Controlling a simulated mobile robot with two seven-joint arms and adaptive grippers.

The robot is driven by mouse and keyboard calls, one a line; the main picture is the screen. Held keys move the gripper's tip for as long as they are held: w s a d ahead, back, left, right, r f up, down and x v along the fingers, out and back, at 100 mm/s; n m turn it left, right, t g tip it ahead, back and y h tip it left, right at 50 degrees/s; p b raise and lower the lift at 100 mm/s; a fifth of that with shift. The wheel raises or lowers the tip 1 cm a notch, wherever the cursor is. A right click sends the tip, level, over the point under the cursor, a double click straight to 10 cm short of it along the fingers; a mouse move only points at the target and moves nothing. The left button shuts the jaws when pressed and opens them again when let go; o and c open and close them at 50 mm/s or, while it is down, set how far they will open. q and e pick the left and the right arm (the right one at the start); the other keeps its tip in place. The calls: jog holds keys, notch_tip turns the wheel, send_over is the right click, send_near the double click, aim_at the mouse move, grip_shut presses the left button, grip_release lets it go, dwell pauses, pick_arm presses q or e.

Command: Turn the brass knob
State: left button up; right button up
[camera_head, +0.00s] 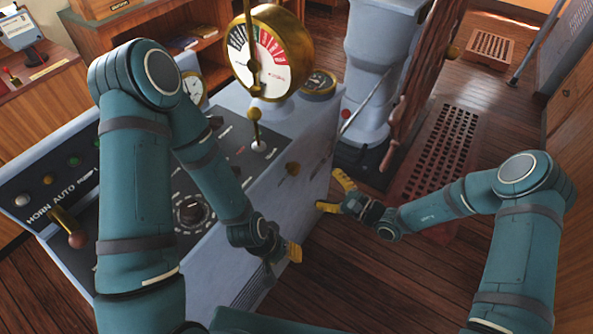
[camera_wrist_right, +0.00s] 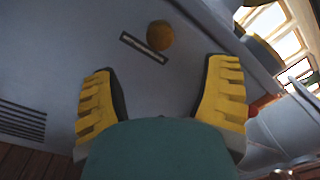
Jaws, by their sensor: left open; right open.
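The brass knob (camera_head: 293,169) sits on the grey side face of the console, beside a dark slot. In the right wrist view the round knob (camera_wrist_right: 160,35) is ahead of the fingers, near the top of the picture, with the slot (camera_wrist_right: 144,48) at its left. My right gripper (camera_head: 336,193) is open and empty, to the right of the knob and apart from it. Its yellow fingers (camera_wrist_right: 163,68) are spread wide, with bare panel between them. My left gripper (camera_head: 283,262) is below the knob near the console's lower side, its fingers partly hidden by its wrist.
The console (camera_head: 320,140) carries a large brass dial (camera_head: 268,53), a brass lever (camera_head: 255,125) and a control panel with buttons. A grey pedestal (camera_head: 375,70) and wooden wheel (camera_head: 415,70) stand behind my right gripper. Open plank floor (camera_head: 350,270) lies in front.

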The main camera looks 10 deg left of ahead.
aim_at(298, 171)
jog(key=x, duration=1)
jog(key=shift+w+a+b, duration=0.15)
jog(key=shift+a+b, duration=0.2)
jog(key=shift+b, duration=0.05)
jog(key=c, duration=1.2)
